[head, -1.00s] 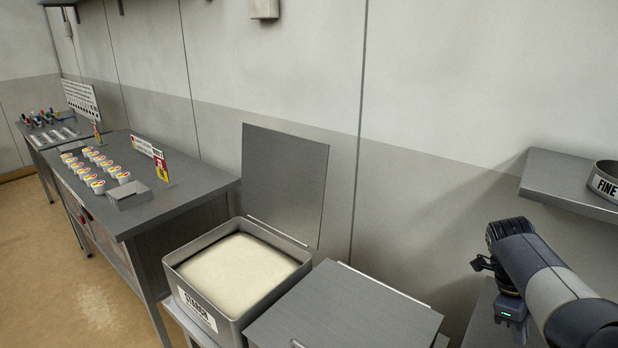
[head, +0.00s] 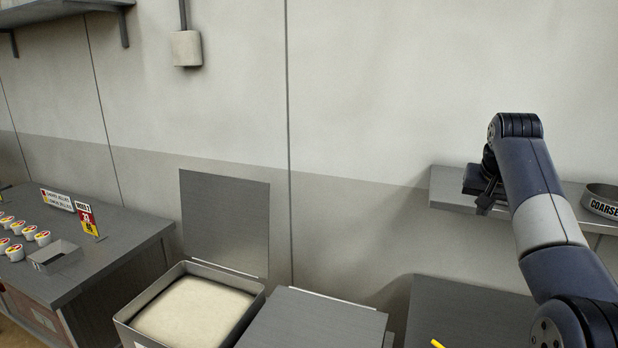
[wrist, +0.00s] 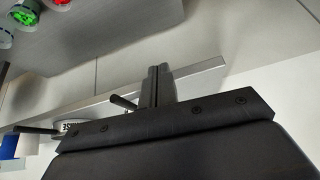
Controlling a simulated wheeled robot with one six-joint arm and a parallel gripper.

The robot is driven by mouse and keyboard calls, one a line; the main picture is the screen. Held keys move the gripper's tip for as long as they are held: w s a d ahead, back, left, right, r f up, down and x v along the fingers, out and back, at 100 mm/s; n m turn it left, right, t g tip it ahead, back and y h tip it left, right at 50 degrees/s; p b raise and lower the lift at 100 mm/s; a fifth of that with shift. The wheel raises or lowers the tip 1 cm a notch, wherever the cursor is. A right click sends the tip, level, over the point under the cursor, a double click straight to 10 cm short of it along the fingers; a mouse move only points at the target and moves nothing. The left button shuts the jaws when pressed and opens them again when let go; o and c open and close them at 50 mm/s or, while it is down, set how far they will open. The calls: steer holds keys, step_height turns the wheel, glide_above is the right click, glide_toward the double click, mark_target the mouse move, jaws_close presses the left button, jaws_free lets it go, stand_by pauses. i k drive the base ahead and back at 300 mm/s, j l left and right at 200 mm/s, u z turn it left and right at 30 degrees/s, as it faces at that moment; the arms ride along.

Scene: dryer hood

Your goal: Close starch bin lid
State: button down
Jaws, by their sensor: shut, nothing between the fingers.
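The starch bin (head: 148,291) stands open at the lower middle-left of the head view, filled with pale powder (head: 190,309). Its front is cut off by the picture's bottom edge. Its flat grey lid (head: 225,221) stands upright at the back of the bin, near the wall. My gripper (head: 484,207) is shut and empty, well to the right of the lid and higher up, in front of a wall shelf. In the wrist view the closed fingers (wrist: 158,82) point up before the shelf; no bin or lid shows there.
A closed bin lid (head: 315,326) lies directly right of the starch bin. The wall shelf (head: 449,188) with a "COARSE" sieve (head: 603,203) is close behind my arm. A table with cups (head: 125,243) stands left.

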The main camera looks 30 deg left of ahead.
mark_target(225, 219)
steer(key=j, duration=2.1)
steer(key=k+j, duration=0.15)
steer(key=j, duration=1.95)
